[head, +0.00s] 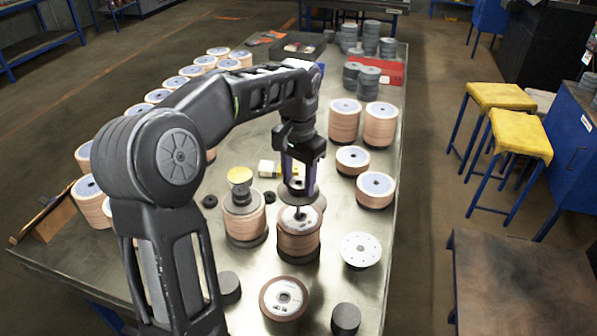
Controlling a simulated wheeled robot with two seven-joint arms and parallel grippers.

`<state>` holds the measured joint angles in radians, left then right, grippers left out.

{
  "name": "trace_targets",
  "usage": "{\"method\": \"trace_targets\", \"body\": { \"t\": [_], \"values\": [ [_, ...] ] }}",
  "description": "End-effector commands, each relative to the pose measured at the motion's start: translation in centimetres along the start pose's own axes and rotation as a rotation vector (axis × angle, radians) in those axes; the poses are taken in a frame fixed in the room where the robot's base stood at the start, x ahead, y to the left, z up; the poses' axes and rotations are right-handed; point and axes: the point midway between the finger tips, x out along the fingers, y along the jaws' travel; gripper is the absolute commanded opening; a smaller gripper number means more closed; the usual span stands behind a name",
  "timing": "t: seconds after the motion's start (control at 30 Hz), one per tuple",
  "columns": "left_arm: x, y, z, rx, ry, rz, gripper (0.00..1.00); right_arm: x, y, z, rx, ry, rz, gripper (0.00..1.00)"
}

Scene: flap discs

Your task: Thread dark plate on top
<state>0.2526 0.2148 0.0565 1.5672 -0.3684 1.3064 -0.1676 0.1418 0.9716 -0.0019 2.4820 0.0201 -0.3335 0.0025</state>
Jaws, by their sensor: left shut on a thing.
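My left gripper (300,190) reaches down over the middle of the metal table and is shut on a dark round plate (318,201). The plate is level and partly hidden by the fingers. Below it stands a stack of tan flap discs (299,243) with a pale top and a dark central post. The plate covers the rear of the stack's top in this view; I cannot tell whether it is around the post or touching. A similar stack (245,223) just left has a dark plate and knob on top. My right gripper is not in view.
A pale holed disc (361,250) lies right of the stack, and a single flap disc (284,298) lies in front. Dark cylinders (346,318) stand near the front. More flap disc stacks (344,120) stand behind on the right. Bare table (330,275) shows between them.

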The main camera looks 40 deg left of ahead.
Motion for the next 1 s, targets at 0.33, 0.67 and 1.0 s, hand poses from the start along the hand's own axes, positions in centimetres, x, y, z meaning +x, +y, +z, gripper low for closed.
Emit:
{"method": "trace_targets", "body": {
  "t": [0.33,0.67,1.0],
  "values": [
    [2.3,0.0,0.0,-0.001,0.001,0.000,0.00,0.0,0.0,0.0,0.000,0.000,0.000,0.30],
    [2.4,0.0,0.0,-0.001,0.002,0.000,0.00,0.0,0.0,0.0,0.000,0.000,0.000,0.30],
    [2.4,0.0,0.1,-0.001,0.002,0.000,0.00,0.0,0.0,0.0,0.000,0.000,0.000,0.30]
  ]
}}
